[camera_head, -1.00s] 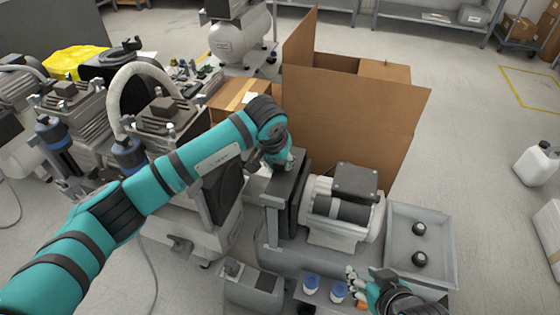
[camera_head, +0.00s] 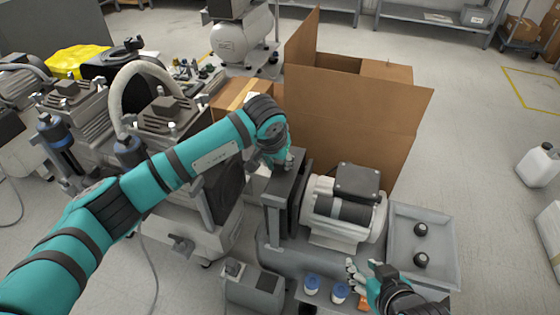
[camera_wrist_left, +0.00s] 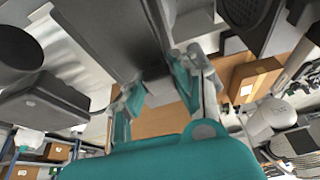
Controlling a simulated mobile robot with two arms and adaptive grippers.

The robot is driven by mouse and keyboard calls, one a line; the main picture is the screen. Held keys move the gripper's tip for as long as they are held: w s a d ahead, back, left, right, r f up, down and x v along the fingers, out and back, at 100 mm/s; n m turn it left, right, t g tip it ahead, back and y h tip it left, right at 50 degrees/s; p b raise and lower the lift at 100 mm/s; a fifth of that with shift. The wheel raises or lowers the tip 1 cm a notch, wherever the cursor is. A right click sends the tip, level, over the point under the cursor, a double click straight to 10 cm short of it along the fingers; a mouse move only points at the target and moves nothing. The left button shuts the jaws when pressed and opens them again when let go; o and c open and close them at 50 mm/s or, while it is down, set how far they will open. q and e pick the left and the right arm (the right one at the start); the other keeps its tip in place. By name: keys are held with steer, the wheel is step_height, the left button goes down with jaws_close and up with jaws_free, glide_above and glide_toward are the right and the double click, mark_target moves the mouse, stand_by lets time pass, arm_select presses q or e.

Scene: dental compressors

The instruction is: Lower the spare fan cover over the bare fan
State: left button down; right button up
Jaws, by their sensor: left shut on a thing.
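My left gripper (camera_head: 281,160) is shut on the top of a dark grey, box-like cover (camera_head: 283,192), which looks like the spare fan cover. It hangs upright beside the left end of the cream motor (camera_head: 345,207). In the left wrist view the fingers (camera_wrist_left: 160,88) grip the edge of the dark slab (camera_wrist_left: 108,32). The bare fan is not visible; the cover and arm hide that end of the motor. I cannot tell whether the cover touches the motor. My right gripper (camera_head: 363,270) is low at the front, near blue-capped jars, its fingertips apart and empty.
A large open cardboard box (camera_head: 350,125) stands behind the motor. A grey tray (camera_head: 420,215) with two black knobs is at the right. Other compressors (camera_head: 165,120) crowd the left.

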steer(key=shift+w+a+r, duration=0.1)
steer(key=shift+w+a, duration=0.05)
steer(key=shift+w, duration=0.05)
stand_by(0.7)
arm_select(q)
steer(key=shift+f, duration=0.1)
arm_select(e)
steer(key=shift+w+a+r+t, duration=0.2)
steer(key=shift+w+r+t, duration=0.35)
steer(key=shift+w+t, duration=0.1)
arm_select(q)
steer(key=shift+b, duration=0.3)
arm_select(e)
steer(key=shift+w+a+r, duration=0.1)
stand_by(0.4)
arm_select(q)
steer(key=shift+f, duration=0.1)
arm_select(e)
steer(key=shift+w+a+r+t+y, duration=0.2)
steer(key=shift+w+r+t+y, duration=0.1)
steer(key=shift+w+r+t, duration=0.15)
steer(key=shift+w+a+r, duration=0.1)
steer(key=shift+w+r, duration=0.05)
steer(key=shift+r, duration=0.1)
steer(key=shift+w+r+t, duration=0.15)
steer(key=shift+r+t, duration=0.05)
steer(key=shift+t, duration=0.1)
